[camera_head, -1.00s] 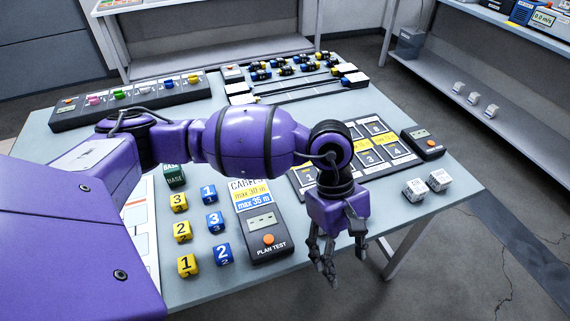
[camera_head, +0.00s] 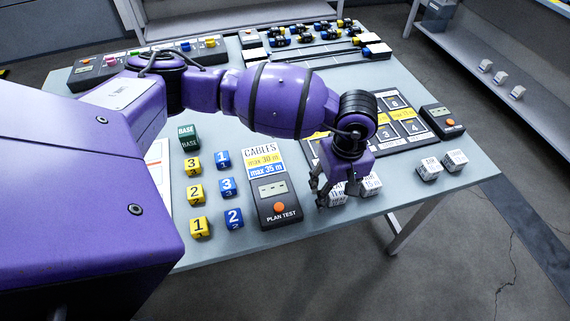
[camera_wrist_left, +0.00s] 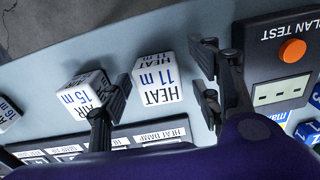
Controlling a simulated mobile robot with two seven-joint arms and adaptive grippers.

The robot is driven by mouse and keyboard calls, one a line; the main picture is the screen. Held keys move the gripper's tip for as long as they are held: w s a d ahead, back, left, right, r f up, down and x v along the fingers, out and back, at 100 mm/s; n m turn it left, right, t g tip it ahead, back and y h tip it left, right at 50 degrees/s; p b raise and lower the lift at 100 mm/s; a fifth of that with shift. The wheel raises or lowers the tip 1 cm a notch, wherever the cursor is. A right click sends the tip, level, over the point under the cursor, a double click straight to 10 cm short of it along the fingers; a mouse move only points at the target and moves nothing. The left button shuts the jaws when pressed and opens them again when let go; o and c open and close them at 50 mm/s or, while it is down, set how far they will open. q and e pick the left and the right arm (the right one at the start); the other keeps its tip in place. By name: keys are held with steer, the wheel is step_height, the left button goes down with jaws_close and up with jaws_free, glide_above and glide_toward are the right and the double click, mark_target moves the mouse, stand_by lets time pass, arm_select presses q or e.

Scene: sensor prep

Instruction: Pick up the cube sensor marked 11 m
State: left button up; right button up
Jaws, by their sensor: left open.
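The white cube sensor marked HEAT 11 m (camera_wrist_left: 157,84) stands on the grey table, and in the head view it shows partly (camera_head: 337,198) at the front edge. My left gripper (camera_head: 335,190) is open around it, pointing down. In the left wrist view the gripper's fingers (camera_wrist_left: 163,72) are on either side of the cube. The left finger is close to the cube, and I cannot tell whether it touches. The right finger has a visible gap to it. My right gripper is out of view.
A white AIR 15 m cube (camera_wrist_left: 84,94) stands close beside the left finger. Two more white cubes (camera_head: 429,168) (camera_head: 455,160) stand farther right. The plan test box (camera_head: 277,200) is left of the gripper; a black numbered board (camera_head: 402,128) lies behind.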

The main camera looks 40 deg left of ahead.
arm_select(q)
steer(key=shift+w+r, duration=0.1)
steer(key=c, duration=1.2)
steer(key=shift+c, duration=0.2)
steer(key=shift+r, duration=0.1)
